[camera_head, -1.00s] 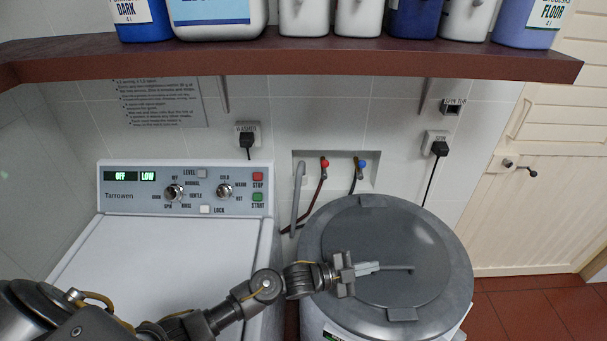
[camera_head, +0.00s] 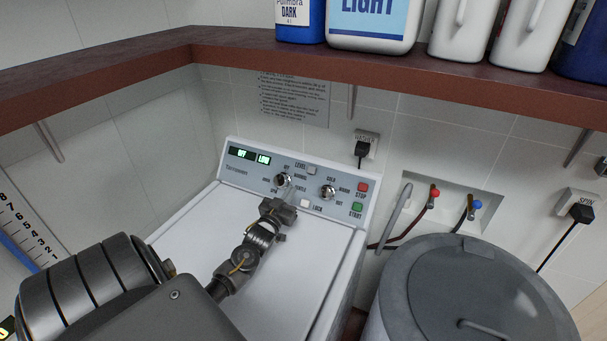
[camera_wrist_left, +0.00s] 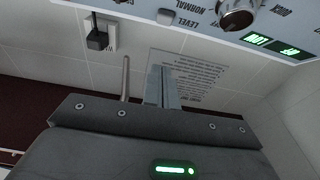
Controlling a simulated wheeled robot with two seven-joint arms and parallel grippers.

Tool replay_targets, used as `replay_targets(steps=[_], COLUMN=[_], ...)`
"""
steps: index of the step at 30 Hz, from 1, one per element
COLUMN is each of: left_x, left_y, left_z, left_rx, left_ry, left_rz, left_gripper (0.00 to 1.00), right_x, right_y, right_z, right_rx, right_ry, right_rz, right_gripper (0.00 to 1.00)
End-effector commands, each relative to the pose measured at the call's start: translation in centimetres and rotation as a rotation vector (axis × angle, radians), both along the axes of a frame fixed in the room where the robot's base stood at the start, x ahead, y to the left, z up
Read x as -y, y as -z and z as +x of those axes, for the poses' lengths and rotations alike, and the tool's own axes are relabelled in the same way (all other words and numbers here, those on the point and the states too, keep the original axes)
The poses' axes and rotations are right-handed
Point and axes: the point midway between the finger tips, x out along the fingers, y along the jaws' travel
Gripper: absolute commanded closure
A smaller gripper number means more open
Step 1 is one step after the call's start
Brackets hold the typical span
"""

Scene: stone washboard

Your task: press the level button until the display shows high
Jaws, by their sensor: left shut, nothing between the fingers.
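The washer's control panel (camera_head: 240,176) stands at the back of the white washer. Its green display (camera_head: 263,160) reads LOW, beside another reading OFF; in the left wrist view the LOW display (camera_wrist_left: 257,39) appears upside down. The pale level button (camera_head: 312,170) sits right of the word LEVEL; it also shows at the top of the left wrist view (camera_wrist_left: 166,16). My left gripper (camera_head: 291,188) is shut and empty, in front of the panel and below the level button in the picture. Its fingers (camera_wrist_left: 162,86) are together, apart from the button in the wrist view. My right gripper is out of view.
Two knobs (camera_head: 328,192), a red stop button (camera_head: 363,187), a green start button (camera_head: 357,208) and a lock button (camera_head: 305,203) share the panel. A brown shelf (camera_head: 420,85) with bottles hangs above. The grey-lidded spinner (camera_head: 410,285) stands at right.

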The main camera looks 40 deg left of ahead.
Motion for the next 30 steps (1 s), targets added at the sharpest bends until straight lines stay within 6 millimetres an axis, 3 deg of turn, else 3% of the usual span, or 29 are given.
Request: replay_targets(steps=[11, 24, 30], left_x=[-0.3, -3.0, -3.5], left_y=[0.0, -0.9, 0.6], left_z=[1.2, 9.6, 11.4], left_rx=[0.002, 0.003, -0.001], left_ry=[0.003, 0.002, 0.002], left_rz=[0.003, 0.003, 0.003], left_gripper=[1.0, 1.0, 1.0], right_x=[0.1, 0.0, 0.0], right_y=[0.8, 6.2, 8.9], right_z=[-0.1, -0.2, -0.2], right_rx=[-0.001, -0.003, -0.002], right_ry=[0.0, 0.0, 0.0], right_rz=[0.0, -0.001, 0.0], right_gripper=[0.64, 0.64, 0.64])
